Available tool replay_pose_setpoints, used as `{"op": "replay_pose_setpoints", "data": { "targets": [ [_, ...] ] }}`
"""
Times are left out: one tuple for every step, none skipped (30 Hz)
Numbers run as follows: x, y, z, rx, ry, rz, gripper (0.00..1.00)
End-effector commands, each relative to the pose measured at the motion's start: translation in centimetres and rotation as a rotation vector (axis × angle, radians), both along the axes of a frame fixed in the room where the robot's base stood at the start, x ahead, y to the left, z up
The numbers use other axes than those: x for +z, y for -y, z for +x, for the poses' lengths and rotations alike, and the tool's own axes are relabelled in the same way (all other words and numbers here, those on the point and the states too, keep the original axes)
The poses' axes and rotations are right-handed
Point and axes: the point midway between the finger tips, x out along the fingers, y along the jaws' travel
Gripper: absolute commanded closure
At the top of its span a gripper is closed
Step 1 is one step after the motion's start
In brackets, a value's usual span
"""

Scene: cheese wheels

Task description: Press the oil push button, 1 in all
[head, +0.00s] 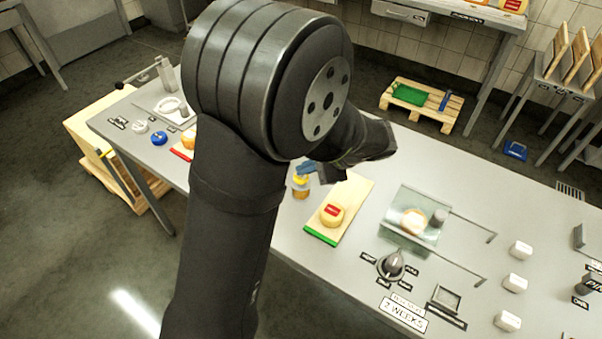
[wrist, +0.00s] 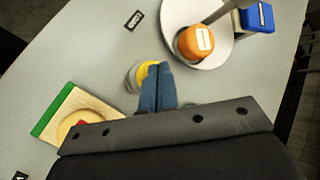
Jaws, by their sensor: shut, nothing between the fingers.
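A small round button with a yellow top (head: 301,180) and a paler body stands on the grey table, just under my fingertips. I take it for the oil push button, though no label on it can be read. In the wrist view the yellow top (wrist: 146,72) shows left of my blue fingers, which hide part of it. My gripper (head: 305,168) is shut and empty, its fingertips over or against the button. Whether they touch it, and whether it is pressed down, I cannot tell. My gripper also shows in the wrist view (wrist: 159,68).
A wooden board (head: 350,205) with a green edge carries a cheese wheel (head: 331,215). An orange cheese wheel (wrist: 194,42) sits on a round pale plate (wrist: 222,52). A glass-covered station (head: 400,205), a dark knob (head: 391,265) and several white blocks stand farther right.

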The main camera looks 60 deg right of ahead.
Motion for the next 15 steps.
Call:
{"op": "replay_pose_setpoints", "data": {
  "targets": [
    [-0.09,0.00,-0.01,-0.001,0.000,0.001,1.00],
    [-0.13,-0.01,0.00,-0.001,0.000,0.001,1.00],
    [-0.17,0.00,0.00,-0.001,0.000,0.001,1.00],
    [-0.22,0.00,0.00,-0.001,0.000,0.001,1.00],
    [-0.25,0.00,-0.01,-0.001,0.000,0.001,1.00],
    [-0.30,0.00,0.00,-0.001,0.000,0.001,1.00],
    [-0.34,0.00,0.00,-0.001,0.000,0.001,1.00],
    [-0.37,0.00,0.00,-0.001,0.000,0.001,1.00],
    [-0.43,-0.01,0.00,-0.001,0.000,0.001,1.00],
    [-0.47,-0.01,0.00,-0.001,0.000,0.001,1.00],
    [-0.50,-0.01,0.00,-0.001,0.000,0.001,1.00],
    [-0.55,-0.01,0.01,-0.001,0.000,0.001,1.00],
    [-0.60,-0.01,0.00,0.000,0.000,0.001,1.00],
    [-0.63,-0.01,0.00,0.000,0.000,0.001,1.00],
    [-0.68,-0.02,0.01,0.000,0.000,0.001,1.00]
  ]
}}
